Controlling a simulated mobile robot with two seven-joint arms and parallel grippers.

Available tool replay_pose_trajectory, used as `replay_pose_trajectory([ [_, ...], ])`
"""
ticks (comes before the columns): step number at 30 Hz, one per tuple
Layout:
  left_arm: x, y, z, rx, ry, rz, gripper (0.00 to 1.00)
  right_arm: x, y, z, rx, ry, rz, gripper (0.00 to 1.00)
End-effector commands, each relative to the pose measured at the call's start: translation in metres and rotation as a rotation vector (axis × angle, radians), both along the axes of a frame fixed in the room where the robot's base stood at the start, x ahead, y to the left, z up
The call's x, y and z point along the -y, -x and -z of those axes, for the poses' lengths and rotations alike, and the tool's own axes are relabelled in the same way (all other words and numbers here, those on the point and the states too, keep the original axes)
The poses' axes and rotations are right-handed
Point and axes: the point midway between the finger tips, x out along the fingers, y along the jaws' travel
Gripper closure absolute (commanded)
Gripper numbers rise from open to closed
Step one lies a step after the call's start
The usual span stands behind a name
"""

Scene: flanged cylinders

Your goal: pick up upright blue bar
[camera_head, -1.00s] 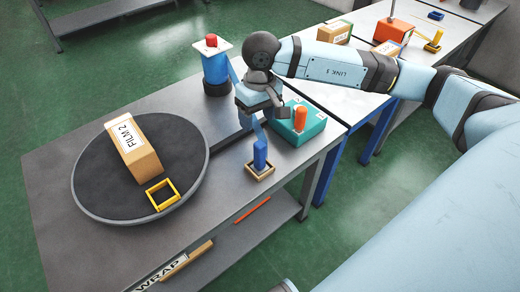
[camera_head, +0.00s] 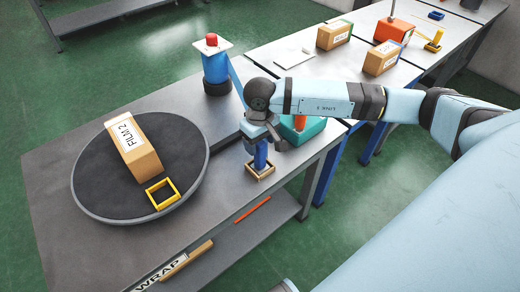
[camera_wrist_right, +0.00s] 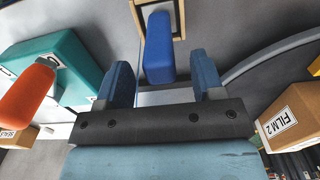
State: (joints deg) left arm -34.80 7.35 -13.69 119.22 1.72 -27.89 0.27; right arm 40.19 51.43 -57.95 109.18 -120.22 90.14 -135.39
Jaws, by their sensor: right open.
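The upright blue bar (camera_head: 261,160) stands in a small wooden square frame (camera_head: 260,176) near the right edge of the grey table. My right gripper (camera_head: 256,146) is right above and around its upper part in the head view, partly covering it. In the right wrist view, the blue bar (camera_wrist_right: 158,48) shows ahead, between the lines of the two open fingers (camera_wrist_right: 161,78), with gaps at both sides. Part of the wooden frame (camera_wrist_right: 179,18) shows behind the bar. My left gripper is not in view.
A teal block (camera_head: 311,130) with an orange bar (camera_head: 300,122) stands close to the right of the gripper. A blue cylinder (camera_head: 215,72) stands behind. A round dark tray (camera_head: 95,180) holds a FILM 2 box (camera_head: 133,146) and a yellow square frame (camera_head: 162,194).

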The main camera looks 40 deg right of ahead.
Motion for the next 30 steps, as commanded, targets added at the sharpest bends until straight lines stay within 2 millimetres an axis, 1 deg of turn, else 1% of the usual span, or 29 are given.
replay_pose_trajectory([
  [1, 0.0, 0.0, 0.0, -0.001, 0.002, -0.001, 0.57, -0.001, 0.001, 0.009, -0.001, -0.002, 0.0, 0.38],
  [4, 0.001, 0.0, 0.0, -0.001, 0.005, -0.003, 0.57, 0.0, 0.001, 0.018, -0.001, -0.001, 0.001, 0.38],
  [10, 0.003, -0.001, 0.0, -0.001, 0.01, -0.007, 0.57, 0.0, 0.0, 0.02, 0.002, -0.001, 0.0, 0.38],
  [11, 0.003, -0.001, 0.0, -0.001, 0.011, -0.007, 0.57, 0.0, 0.0, 0.02, 0.001, -0.001, 0.0, 0.41],
  [12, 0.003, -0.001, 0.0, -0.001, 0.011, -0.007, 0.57, 0.0, 0.0, 0.02, 0.001, -0.001, 0.0, 0.5],
  [17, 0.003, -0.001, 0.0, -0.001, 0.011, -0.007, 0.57, 0.0, 0.0, 0.019, 0.001, -0.001, 0.0, 0.87],
  [18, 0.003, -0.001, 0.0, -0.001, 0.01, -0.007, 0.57, 0.0, 0.0, 0.019, 0.001, -0.001, 0.0, 0.96],
  [19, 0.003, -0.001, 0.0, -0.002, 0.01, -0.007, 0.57, 0.0, 0.0, 0.019, 0.001, -0.001, 0.0, 1.0],
  [30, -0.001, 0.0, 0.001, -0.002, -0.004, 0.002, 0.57, 0.0, 0.0, 0.016, 0.002, -0.002, 0.0, 1.0],
])
